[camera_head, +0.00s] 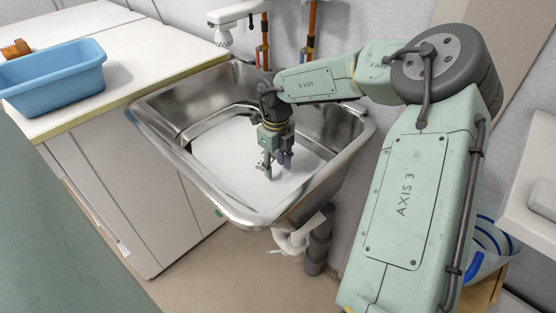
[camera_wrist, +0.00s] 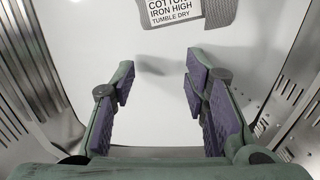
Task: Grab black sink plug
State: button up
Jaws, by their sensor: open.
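No black sink plug can be made out in either view. My gripper (camera_head: 276,163) points down inside the metal sink basin (camera_head: 178,155), above a white flat surface (camera_head: 225,160) on the basin floor. In the wrist view my gripper (camera_wrist: 160,88) is open, with purple pads apart and nothing between them. Beyond the fingertips lies the white surface (camera_wrist: 90,45), with a faint dark patch that looks like a shadow. A grey fabric band (camera_wrist: 210,12) with a white care label (camera_wrist: 170,10) lies at the top of the wrist view.
Steel basin walls (camera_wrist: 35,85) rise on both sides of my gripper. A white tap (camera_head: 222,35) and orange pipes (camera_head: 311,30) stand at the back. A blue tub (camera_head: 55,80) sits on the white counter (camera_head: 120,35) at the left. White drain pipes (camera_head: 293,240) hang below.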

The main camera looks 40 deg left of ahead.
aim_at(278, 176)
jog(key=shift+w+d+f+p, duration=0.1)
jog(key=shift+f+p, duration=0.3)
jog(key=shift+f, duration=1)
jog(key=shift+w+d+f+p, duration=0.1)
jog(key=shift+f+p, duration=0.25)
jog(key=shift+f, duration=1)
jog(key=shift+c, duration=0.3)
grip_shut()
